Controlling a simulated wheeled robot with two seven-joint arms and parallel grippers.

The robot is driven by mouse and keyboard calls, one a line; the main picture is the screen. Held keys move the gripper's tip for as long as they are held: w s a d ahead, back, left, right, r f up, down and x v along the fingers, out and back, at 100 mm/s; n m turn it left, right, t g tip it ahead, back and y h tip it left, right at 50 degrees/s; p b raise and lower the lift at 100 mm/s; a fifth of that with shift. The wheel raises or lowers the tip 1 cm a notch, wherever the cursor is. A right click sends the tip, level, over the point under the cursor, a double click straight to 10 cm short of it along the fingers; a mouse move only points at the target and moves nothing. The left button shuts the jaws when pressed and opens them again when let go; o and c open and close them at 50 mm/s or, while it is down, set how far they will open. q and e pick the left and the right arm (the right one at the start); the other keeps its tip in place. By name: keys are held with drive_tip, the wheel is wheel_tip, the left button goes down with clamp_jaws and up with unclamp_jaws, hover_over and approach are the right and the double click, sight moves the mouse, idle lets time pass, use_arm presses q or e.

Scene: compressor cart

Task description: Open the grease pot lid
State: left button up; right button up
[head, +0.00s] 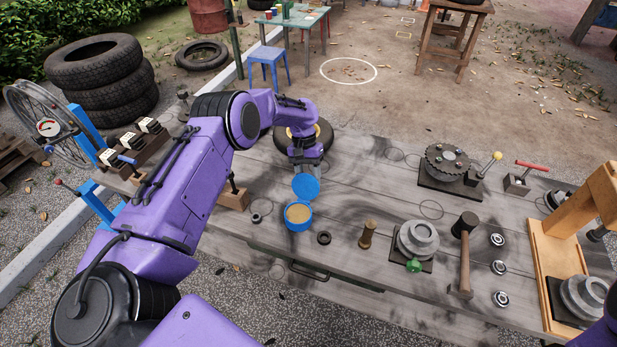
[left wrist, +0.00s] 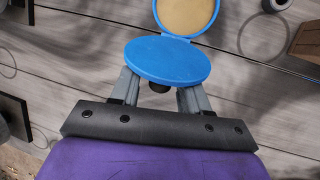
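The blue grease pot (head: 298,224) stands on the grey wooden table, with tan grease showing inside. Its round blue lid (head: 306,186) is raised on the far side of the pot, leaving the mouth uncovered. In the left wrist view the lid (left wrist: 167,60) adjoins the rim of the pot (left wrist: 187,33). My left gripper (left wrist: 160,92) is just beyond the lid, its two fingers apart. A small dark knob (left wrist: 159,88) shows between them below the lid's edge, with gaps at both sides. The lid hides the fingertips in part. My right gripper is out of view.
A black ring (head: 324,238), a wooden peg (head: 367,234) and a grey stepped pulley (head: 418,240) stand right of the pot. A mallet (head: 465,250) lies farther right. A wooden block (head: 233,198) is to the left. A tyre (head: 318,139) lies behind my gripper.

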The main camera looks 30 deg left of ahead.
use_arm(q)
drive_tip(key=b+v, duration=0.3)
drive_tip(key=v, duration=0.7)
drive_tip(key=shift+r, duration=0.2)
drive_tip(key=shift+a+r, duration=0.1)
drive_tip(key=shift+a, duration=0.05)
